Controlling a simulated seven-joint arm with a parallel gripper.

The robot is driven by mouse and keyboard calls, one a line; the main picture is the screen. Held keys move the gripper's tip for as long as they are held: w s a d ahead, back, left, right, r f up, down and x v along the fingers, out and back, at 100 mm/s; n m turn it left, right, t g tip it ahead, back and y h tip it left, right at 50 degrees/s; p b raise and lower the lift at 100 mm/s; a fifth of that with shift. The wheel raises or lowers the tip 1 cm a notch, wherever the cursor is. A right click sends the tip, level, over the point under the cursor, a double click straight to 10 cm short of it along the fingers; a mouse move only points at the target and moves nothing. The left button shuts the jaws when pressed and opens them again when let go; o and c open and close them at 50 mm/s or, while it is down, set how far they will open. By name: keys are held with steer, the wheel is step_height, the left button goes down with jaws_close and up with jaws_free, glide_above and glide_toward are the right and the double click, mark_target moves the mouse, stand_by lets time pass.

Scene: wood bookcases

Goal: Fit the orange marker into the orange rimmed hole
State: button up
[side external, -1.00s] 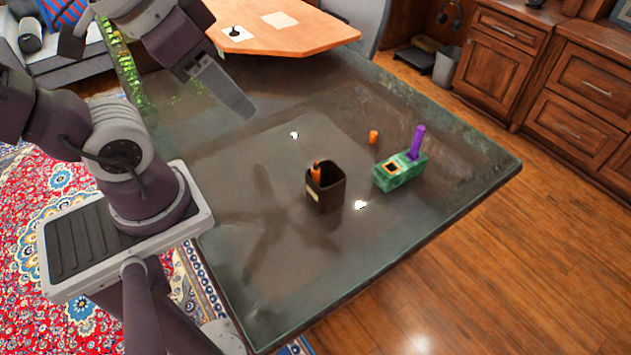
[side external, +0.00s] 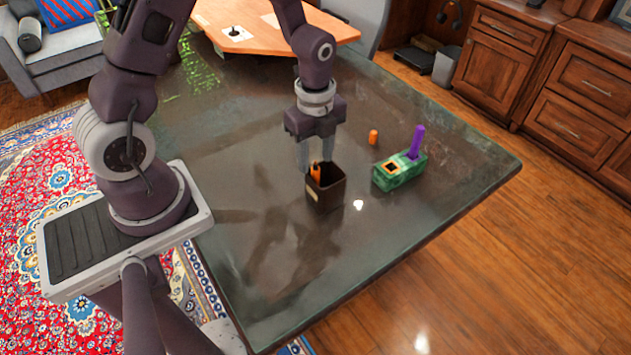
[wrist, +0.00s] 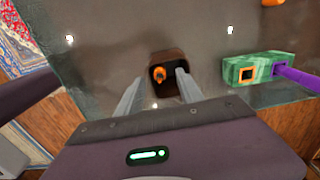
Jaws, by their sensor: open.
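The orange marker (side external: 316,171) stands in a dark brown square cup (side external: 327,194), its top showing above the rim; it also shows in the wrist view (wrist: 159,73). My gripper (side external: 317,169) points down just above the cup. In the wrist view its two fingers (wrist: 157,85) are apart, one on each side of the cup, with nothing held. The orange rimmed hole (side external: 391,167) is in the top of a green block (side external: 401,175) to the right of the cup; it also shows in the wrist view (wrist: 248,74).
A purple marker (side external: 416,141) stands upright in the green block's other end. A small orange cylinder (side external: 373,136), perhaps a cap, stands behind the block. The dark table (side external: 400,225) is clear between cup and block and toward its front edge.

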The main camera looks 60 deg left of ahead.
steer(key=shift+f, duration=0.85)
jaws_close()
stand_by(0.8)
